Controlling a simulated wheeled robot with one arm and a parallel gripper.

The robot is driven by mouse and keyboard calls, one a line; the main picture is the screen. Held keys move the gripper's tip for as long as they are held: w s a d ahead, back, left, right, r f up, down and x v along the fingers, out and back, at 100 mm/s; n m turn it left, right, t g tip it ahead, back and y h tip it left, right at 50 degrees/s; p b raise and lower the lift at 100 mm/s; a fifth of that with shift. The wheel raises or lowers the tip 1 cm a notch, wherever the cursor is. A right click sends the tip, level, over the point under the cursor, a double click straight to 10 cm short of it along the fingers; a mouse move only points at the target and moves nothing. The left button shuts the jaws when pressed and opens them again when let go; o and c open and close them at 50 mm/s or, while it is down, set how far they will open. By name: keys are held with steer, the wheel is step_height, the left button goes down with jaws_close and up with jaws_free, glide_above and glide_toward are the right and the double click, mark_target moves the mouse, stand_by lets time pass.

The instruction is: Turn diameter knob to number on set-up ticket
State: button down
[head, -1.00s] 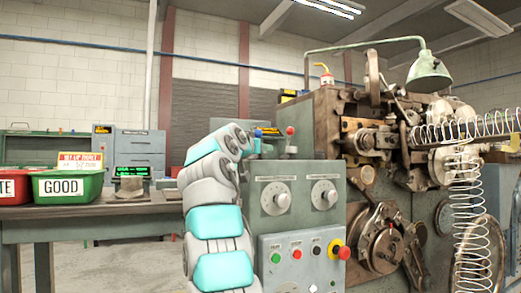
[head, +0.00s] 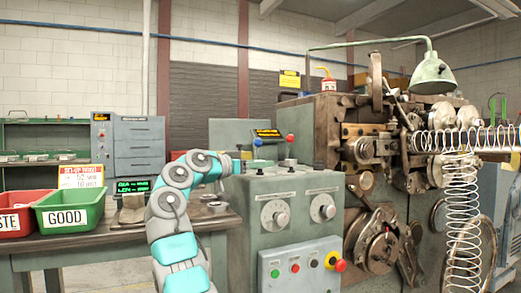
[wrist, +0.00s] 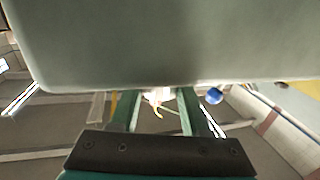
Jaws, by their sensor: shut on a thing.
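My gripper (head: 250,164) is at the upper left edge of the grey-green control cabinet, above and left of its two front dials. The left dial (head: 275,215) and right dial (head: 322,207) have pale scale plates; their labels are too small to read, so I cannot tell which sets diameter. In the wrist view my fingers (wrist: 158,110) stand apart, their tips hidden by a large grey-green surface (wrist: 170,45). What they hold is not visible. The set-up ticket (head: 81,177) stands behind the bins; its number is unreadable. A green-lit display (head: 133,187) stands beside it.
A green GOOD bin (head: 66,217) and a red bin (head: 14,222) sit on the bench at left. A blue-ball lever (head: 257,142) rises near my gripper. A red emergency button (head: 339,265) is on the lower panel. The coiler with its long spring (head: 462,195) fills the right.

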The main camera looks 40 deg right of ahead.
steer(key=shift+r+m+g+p, duration=0.15)
steer(key=shift+m+g+p, duration=0.25)
steer(key=shift+g+p, duration=0.45)
steer(key=shift+f+m+g+p, duration=0.25)
steer(key=shift+m+g+p, duration=0.2)
steer(key=shift+p, duration=0.2)
steer(key=shift+f, duration=0.1)
steer(key=shift+c, duration=1.8)
jaws_free()
steer(key=w+a, duration=0.1)
steer(key=a, duration=0.6)
steer(key=shift+a, duration=0.4)
